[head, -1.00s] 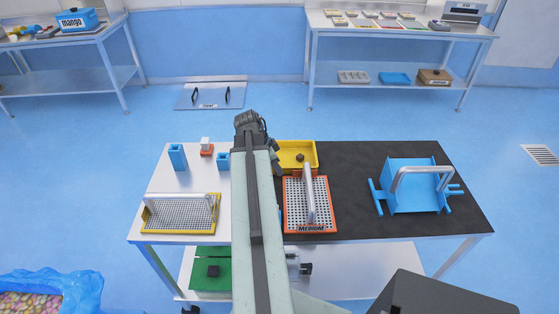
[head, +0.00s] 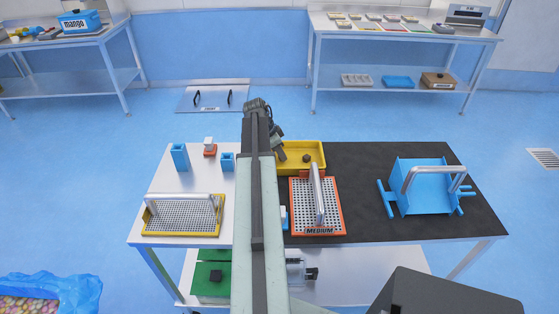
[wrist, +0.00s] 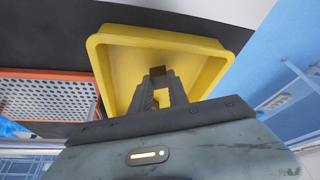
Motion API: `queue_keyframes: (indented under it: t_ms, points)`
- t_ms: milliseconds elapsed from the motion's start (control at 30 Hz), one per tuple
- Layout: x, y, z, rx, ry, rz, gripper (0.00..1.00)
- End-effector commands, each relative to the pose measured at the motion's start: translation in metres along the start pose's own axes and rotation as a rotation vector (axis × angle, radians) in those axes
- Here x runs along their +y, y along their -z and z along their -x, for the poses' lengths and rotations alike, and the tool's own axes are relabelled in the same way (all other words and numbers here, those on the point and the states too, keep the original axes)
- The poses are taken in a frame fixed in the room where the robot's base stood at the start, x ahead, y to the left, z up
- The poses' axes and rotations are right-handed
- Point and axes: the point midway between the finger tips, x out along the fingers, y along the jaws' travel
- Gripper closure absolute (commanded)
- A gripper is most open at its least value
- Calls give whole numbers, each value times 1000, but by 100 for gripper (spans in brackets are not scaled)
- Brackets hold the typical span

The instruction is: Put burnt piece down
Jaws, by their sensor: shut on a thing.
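The burnt piece (wrist: 158,72) is a small dark brown lump between my fingertips in the wrist view. My gripper (wrist: 160,84) is shut on it, with its fingers pointing into the yellow tray (wrist: 105,62). In the head view the yellow tray (head: 322,154) stands at the back of the table, and my gripper (head: 282,153) is at its left side. A dark lump (head: 306,158) shows over the tray floor there. I cannot tell whether the piece touches the floor.
An orange-framed sieve (head: 335,225) marked MEDIUM lies in front of the tray. A yellow-framed sieve (head: 180,215) and blue cups (head: 179,157) stand at left. A blue handled container (head: 420,195) sits on the black mat (head: 365,170) at right.

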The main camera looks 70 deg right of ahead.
Motion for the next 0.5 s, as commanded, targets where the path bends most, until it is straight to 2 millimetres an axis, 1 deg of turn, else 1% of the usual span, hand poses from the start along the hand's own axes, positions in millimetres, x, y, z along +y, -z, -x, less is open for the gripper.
queue_keyframes:
  t_ms: [33,233,400,433,500]
  points:
    - [1,-3,-12,0,-1,-3,100]
    - [2,0,-8,0,-2,-5,100]
    - [2,0,-14,0,-3,-7,100]
    - [2,1,-13,0,-3,-7,74]
    - [2,1,-12,0,-3,-8,58]
